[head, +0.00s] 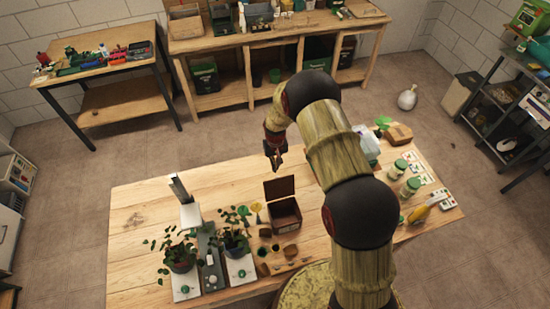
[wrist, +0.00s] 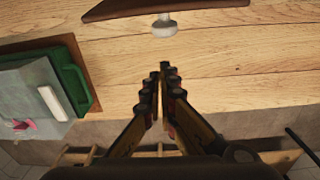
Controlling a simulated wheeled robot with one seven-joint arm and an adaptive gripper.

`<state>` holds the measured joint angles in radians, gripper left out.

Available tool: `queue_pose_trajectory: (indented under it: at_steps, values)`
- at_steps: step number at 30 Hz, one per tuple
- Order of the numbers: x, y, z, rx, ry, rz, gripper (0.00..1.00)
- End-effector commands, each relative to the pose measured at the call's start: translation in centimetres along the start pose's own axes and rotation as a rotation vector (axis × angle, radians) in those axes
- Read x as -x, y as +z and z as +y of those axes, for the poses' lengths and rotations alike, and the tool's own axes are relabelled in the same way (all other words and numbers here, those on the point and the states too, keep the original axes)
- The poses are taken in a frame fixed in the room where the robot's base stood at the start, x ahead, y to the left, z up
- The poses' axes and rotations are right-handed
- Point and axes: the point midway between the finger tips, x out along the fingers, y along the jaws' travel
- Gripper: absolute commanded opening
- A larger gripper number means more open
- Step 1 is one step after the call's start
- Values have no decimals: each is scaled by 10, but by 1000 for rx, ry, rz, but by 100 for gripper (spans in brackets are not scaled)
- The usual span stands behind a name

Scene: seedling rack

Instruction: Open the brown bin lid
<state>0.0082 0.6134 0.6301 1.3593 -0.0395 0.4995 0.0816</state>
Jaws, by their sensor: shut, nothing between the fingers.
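The brown bin (head: 285,220) stands on the wooden table, near the middle. Its brown lid (head: 280,187) stands up at the bin's far edge, and the dark inside of the bin shows. In the wrist view a brown panel (wrist: 120,10), seemingly the lid, crosses the top edge with a pale round knob (wrist: 164,26) on it. My gripper (head: 276,160) is beyond the lid in the head view, apart from it. In the wrist view my gripper (wrist: 165,70) is shut and empty, with its fingertips below the knob and not touching it.
Two potted plants (head: 180,255) (head: 233,241) stand left of the bin on the table (head: 135,225). Several jars (head: 398,169) stand at the right. A grey and green object (wrist: 70,85) lies left of my gripper in the wrist view. A shelved bench (head: 230,45) stands behind.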

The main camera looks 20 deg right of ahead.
Motion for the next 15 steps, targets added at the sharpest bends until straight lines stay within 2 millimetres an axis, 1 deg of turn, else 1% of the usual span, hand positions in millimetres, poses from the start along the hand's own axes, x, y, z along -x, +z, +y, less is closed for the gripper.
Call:
queue_pose_trajectory:
  at_steps: [1, 7, 10, 15]
  values:
    - [9, 4, 0, 0, 0, 5, 0]
    - [14, 22, 0, 0, 0, 4, 0]
    - [15, 26, 0, 0, 0, 5, 0]
    - [15, 28, 0, -1, 0, 5, 0]
